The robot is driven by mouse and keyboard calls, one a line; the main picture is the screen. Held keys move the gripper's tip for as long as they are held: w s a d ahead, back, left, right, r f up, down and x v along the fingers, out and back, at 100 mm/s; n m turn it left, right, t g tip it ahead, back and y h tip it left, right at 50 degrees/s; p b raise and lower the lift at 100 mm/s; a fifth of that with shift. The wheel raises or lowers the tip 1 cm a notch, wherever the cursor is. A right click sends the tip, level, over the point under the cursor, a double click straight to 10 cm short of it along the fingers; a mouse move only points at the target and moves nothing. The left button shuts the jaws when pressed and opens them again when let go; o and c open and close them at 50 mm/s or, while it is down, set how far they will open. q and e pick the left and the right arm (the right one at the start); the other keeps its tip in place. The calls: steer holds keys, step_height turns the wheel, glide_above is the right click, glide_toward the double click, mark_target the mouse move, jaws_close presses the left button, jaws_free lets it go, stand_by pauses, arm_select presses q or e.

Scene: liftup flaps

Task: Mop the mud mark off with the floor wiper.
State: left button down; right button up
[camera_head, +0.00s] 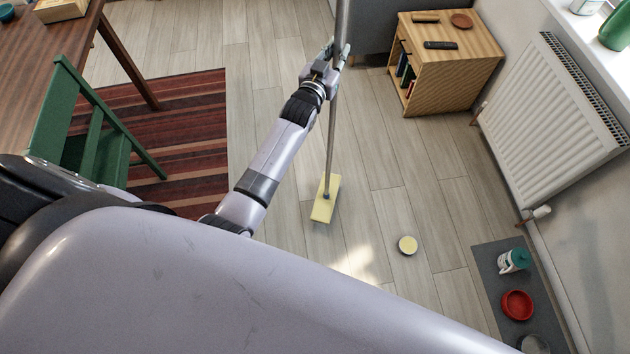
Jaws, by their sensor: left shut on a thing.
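The floor wiper has a long grey pole (331,135) and a flat pale yellow head (326,199). The head is low at the floor, in the middle of the head view; I cannot tell whether it touches the planks. The pole rises past the top edge of the picture. My left gripper (337,62) is shut on the pole well above the head. I see no mud mark on the visible floor; it may be hidden under the wiper head or my body. My right gripper is not in view.
A small round yellow thing (407,245) lies on the floor right of the wiper. A wooden cabinet (455,85), a radiator (550,120) and a grey mat (490,268) with a red bowl (517,304) line the right. A striped rug (190,130) and green chair (60,115) are left.

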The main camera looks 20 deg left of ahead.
arm_select(q)
steer(key=s+a+r+p, duration=0.3)
steer(key=s+a+p, duration=0.5)
steer(key=s+a, duration=0.5)
steer(key=a, duration=0.4)
steer(key=shift+s, duration=0.3)
